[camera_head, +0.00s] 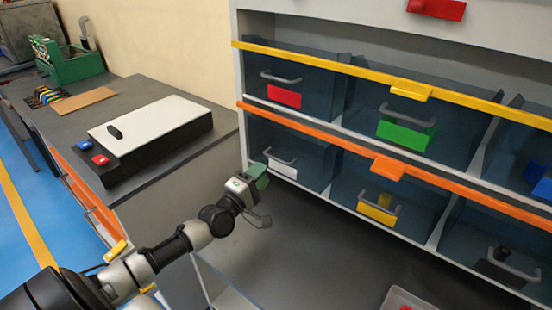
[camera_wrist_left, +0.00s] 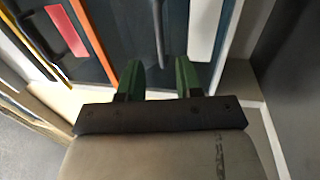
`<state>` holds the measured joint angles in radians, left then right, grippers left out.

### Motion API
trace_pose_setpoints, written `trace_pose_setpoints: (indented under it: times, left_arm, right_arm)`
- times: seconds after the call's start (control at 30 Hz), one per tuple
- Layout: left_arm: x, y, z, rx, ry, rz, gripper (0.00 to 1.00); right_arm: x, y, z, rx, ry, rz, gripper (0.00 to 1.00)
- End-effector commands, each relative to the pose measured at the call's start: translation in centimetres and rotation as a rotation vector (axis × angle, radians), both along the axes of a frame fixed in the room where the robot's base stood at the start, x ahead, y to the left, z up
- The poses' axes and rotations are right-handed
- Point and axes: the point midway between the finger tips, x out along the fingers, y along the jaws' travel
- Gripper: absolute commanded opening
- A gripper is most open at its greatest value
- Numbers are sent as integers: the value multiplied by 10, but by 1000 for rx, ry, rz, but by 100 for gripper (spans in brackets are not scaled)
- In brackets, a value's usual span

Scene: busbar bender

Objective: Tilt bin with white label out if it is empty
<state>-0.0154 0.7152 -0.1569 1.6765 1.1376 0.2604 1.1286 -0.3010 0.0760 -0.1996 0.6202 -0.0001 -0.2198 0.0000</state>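The bin with the white label (camera_head: 312,160) is a dark see-through bin at the left end of the lower row. Its white label (camera_head: 281,168) sits below a grey handle (camera_head: 280,157). It looks upright, and I see no contents through its front. My left gripper (camera_head: 262,178) is just left of and in front of this bin. In the left wrist view, its green fingers (camera_wrist_left: 159,77) are apart with nothing between them. The handle (camera_wrist_left: 158,35) lies ahead of the gap, and the white label (camera_wrist_left: 204,30) is beside it. My right gripper is out of view.
The bin with the yellow label (camera_head: 377,209) and a bin with a black label (camera_head: 487,268) stand to the right. Red (camera_head: 285,96) and green (camera_head: 404,135) labels mark bins above. An orange rail (camera_head: 330,148) runs above the lower row. A workbench (camera_head: 150,165) stands at left.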

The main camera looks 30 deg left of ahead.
Motion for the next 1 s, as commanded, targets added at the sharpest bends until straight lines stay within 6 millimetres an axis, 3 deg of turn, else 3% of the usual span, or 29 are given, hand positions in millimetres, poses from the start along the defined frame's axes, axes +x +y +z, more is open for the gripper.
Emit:
trace_pose_setpoints:
  times: [0.2, 0.4, 0.83, 1.0]
  left_arm:
    - [40, -3, 9, 1, -2, 0, 35]
    - [63, -6, 12, 1, 1, -2, 35]
    - [70, -6, 14, 3, 2, -2, 35]
    - [70, -6, 14, 3, 2, -2, 9]
  right_arm:
    - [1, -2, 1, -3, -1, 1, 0]
    - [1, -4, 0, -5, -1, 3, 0]
    - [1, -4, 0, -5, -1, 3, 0]
    - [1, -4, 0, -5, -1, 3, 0]
